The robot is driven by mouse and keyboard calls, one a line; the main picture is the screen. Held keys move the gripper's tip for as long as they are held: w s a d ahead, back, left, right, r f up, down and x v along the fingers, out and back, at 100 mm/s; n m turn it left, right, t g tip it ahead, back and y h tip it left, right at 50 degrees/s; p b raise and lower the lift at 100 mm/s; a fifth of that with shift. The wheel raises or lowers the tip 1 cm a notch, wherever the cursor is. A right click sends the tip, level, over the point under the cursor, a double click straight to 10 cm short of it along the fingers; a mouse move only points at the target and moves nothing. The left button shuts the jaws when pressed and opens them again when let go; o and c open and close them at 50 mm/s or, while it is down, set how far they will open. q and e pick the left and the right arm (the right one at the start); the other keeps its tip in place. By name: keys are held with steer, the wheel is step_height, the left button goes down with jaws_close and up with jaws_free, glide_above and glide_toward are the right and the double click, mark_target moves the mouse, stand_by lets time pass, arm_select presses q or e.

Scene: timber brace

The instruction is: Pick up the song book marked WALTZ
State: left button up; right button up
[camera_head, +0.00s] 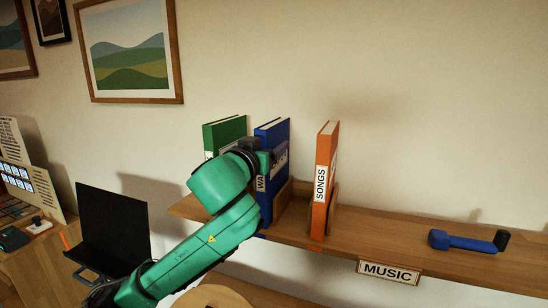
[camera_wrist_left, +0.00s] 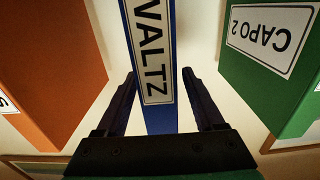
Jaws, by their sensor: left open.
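The blue song book marked WALTZ (camera_head: 272,130) stands upright on the wooden shelf, between a green book and an orange one. My left gripper (camera_head: 272,160) is at its spine and hides part of its label in the head view. The two fingers of my left gripper (camera_wrist_left: 158,76) are open, one on each side of the spine, with gaps visible. My right gripper is not in view.
The green book (camera_head: 226,131), labelled CAPO 2 in the wrist view (camera_wrist_left: 270,65), stands left of the blue book. The orange SONGS book (camera_head: 327,160) stands to its right.

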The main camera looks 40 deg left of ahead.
arm_select(q)
steer(key=shift+w+a+r, duration=0.2)
steer(key=shift+w+a, duration=0.1)
steer(key=shift+w, duration=0.45)
steer(key=shift+w+a+f, duration=0.1)
steer(key=shift+w+f, duration=0.15)
steer(key=shift+f, duration=0.05)
steer(key=shift+s+r, duration=0.1)
jaws_close()
stand_by(0.4)
